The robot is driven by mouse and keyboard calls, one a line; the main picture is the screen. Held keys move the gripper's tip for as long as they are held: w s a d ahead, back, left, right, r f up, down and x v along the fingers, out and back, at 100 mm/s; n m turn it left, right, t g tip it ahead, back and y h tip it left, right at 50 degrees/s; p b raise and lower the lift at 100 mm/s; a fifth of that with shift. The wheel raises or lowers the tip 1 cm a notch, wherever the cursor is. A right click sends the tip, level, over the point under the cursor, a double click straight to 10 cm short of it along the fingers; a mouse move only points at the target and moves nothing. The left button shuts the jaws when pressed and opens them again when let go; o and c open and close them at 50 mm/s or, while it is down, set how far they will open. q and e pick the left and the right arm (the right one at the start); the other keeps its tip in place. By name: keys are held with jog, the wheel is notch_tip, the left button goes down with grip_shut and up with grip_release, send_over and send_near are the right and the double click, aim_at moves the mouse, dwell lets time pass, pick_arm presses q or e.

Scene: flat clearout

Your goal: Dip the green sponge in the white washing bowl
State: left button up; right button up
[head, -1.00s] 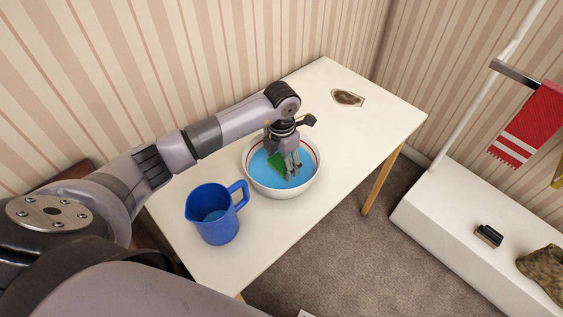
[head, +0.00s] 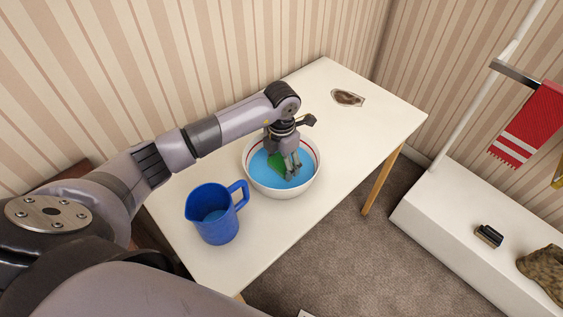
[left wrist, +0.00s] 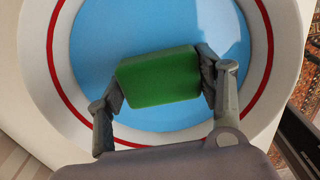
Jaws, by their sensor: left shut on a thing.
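The white washing bowl (head: 256,181) with a red line inside its rim stands on the white table and holds blue water. In the left wrist view its wall (left wrist: 40,75) surrounds my gripper. My left gripper (head: 288,174) points down into the bowl. It is shut on the green sponge (left wrist: 158,77), with one finger at each end. In the head view the sponge (head: 276,160) is partly hidden by the fingers and sits at the water, its lower part seemingly under the surface. My right gripper is not in view.
A blue jug (head: 213,215) stands close to the bowl, at the lower left. A brown stain-like patch (head: 347,97) lies at the table's far end. The white table (head: 370,130) is otherwise clear. A white ledge (head: 450,215) with a dark brush-like block (head: 489,236) is at right.

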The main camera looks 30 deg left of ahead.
aim_at(282, 162)
pick_arm(q)
jog(key=shift+r+p, duration=2.4)
jog(key=shift+r, duration=1.05)
notch_tip(282, 162, up, 8)
jog(key=p, duration=0.3)
jog(key=s+d+r+m+b, duration=0.1)
jog(key=s+m, duration=0.6)
jog(key=m, duration=0.9)
jog(key=s+d+r+m+b, duration=0.2)
jog(key=s+d+r+m, duration=0.2)
jog(key=m, duration=1.2)
jog(key=s+d, duration=0.1)
jog(key=s, duration=0.2)
jog(key=shift+r, duration=0.2)
